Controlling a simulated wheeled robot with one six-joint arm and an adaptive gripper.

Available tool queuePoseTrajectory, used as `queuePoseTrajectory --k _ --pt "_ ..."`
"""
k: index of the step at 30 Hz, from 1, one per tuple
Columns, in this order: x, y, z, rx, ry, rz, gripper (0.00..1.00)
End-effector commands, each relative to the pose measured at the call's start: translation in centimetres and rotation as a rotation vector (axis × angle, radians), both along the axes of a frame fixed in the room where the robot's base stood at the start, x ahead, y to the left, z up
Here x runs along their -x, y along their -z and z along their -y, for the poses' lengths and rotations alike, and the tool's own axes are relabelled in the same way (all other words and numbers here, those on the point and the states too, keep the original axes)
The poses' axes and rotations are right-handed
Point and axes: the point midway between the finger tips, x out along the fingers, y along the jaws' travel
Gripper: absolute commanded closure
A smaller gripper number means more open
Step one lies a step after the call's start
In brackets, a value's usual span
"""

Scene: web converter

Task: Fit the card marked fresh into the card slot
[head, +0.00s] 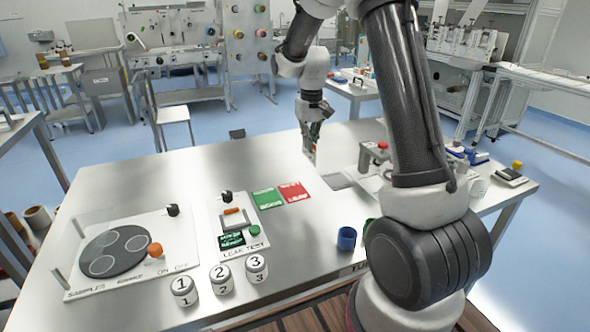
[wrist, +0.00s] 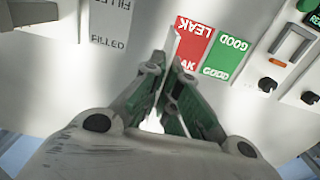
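My gripper (head: 310,143) hangs above the middle of the steel table. In the wrist view its fingers (wrist: 170,65) are drawn together on a thin pale card (wrist: 171,46), seen nearly edge-on. The card sticks out past the fingertips, and no mark can be read on it. It appears clear of the table. The word FILLED (wrist: 108,42) shows on a grey patch left of the fingers in the wrist view. I cannot pick out the card slot for certain; my arm hides part of the table's right side.
Red LEAK (head: 293,192) and green GOOD (head: 267,198) patches lie near the leak test plate (head: 240,217). Numbered white jars (head: 184,291), a blue cup (head: 346,238) and a samples board (head: 88,283) stand in front. A red-topped device (head: 376,153) stands at right.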

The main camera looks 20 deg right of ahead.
Motion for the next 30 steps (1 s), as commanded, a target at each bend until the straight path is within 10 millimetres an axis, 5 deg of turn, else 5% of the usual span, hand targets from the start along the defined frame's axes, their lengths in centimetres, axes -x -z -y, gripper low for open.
queuePoseTrajectory --k 9,21,30 --pt "0.1 5.3 0.0 0.000 0.000 -0.004 1.00" --pt "0.1 9.9 0.0 0.000 0.000 -0.004 1.00" --pt "0.0 10.1 0.0 0.000 0.000 -0.001 1.00"
